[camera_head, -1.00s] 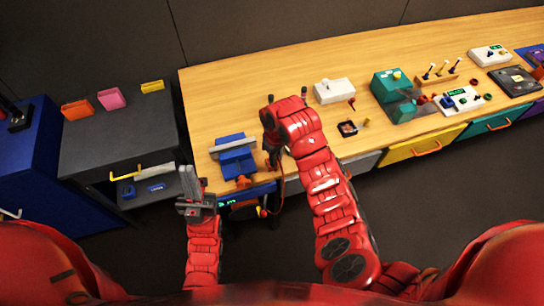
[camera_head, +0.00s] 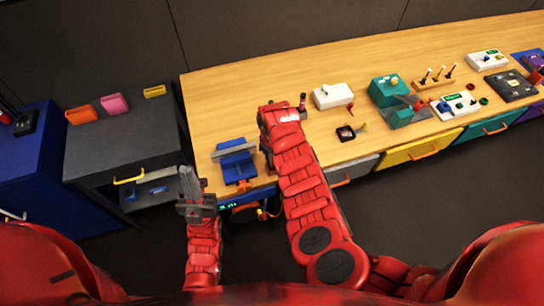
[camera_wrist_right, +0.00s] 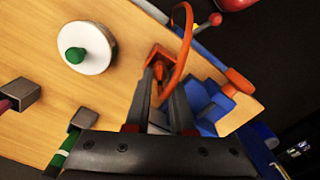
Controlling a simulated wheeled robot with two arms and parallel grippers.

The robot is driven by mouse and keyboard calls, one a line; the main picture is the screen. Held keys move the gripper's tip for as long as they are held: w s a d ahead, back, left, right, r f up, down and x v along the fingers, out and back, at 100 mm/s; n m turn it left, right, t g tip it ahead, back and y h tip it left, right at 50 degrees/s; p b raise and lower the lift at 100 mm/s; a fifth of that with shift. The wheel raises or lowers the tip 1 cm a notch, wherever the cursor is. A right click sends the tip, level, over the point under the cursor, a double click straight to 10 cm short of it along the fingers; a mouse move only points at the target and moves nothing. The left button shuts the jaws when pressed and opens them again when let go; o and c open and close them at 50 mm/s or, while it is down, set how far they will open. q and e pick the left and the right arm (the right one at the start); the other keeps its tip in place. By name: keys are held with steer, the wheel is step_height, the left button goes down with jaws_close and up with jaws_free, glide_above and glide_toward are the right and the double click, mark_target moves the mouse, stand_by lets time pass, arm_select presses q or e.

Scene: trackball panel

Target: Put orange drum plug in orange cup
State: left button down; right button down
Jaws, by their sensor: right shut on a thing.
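The orange cup (camera_head: 81,115) stands at the far left on the dark bench, beside a pink cup (camera_head: 114,103) and a yellow cup (camera_head: 154,91). In the right wrist view my right gripper (camera_wrist_right: 160,85) is shut on an orange piece that looks like the orange drum plug (camera_wrist_right: 158,67), and an orange cord (camera_wrist_right: 187,45) curves beside it. In the head view my right arm hides the plug and most of that gripper. My left gripper (camera_head: 188,180) is low, in front of the dark bench, with no object visible in it; its finger gap is unclear.
A blue vise (camera_head: 235,160) stands on the wooden table's left end, just left of my right gripper. Panels and boxes line the table to the right. The dark bench has an open compartment with a yellow handle (camera_head: 128,180). The bench top before the cups is clear.

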steer(key=shift+f, duration=0.15)
steer(key=shift+f, duration=0.2)
steer(key=c, duration=0.8)
jaws_free()
steer(key=shift+o, duration=0.2)
steer(key=shift+r, duration=0.1)
steer(key=shift+r, duration=0.1)
